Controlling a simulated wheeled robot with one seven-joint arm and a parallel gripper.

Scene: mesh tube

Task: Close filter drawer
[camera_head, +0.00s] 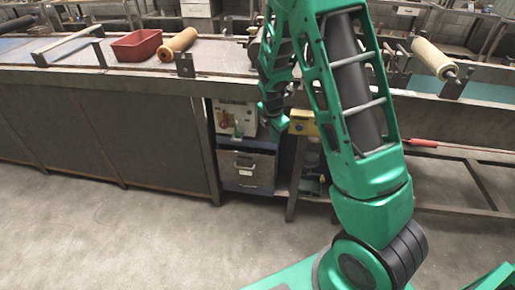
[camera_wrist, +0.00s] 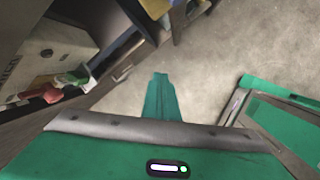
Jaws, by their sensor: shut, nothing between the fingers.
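A grey drawer front (camera_head: 255,167) with a dark handle and a small pale label shows under the bench in the head view. I take it to be the filter drawer; how far it stands out from its cabinet is hard to tell.
Dark bench panels (camera_head: 100,135) stand left of the cabinet. A yellow box (camera_head: 303,122) and bench legs are close on the right. A red bin (camera_head: 136,45) and a roller (camera_head: 178,44) lie on the bench top. The concrete floor (camera_head: 130,235) in front is clear.

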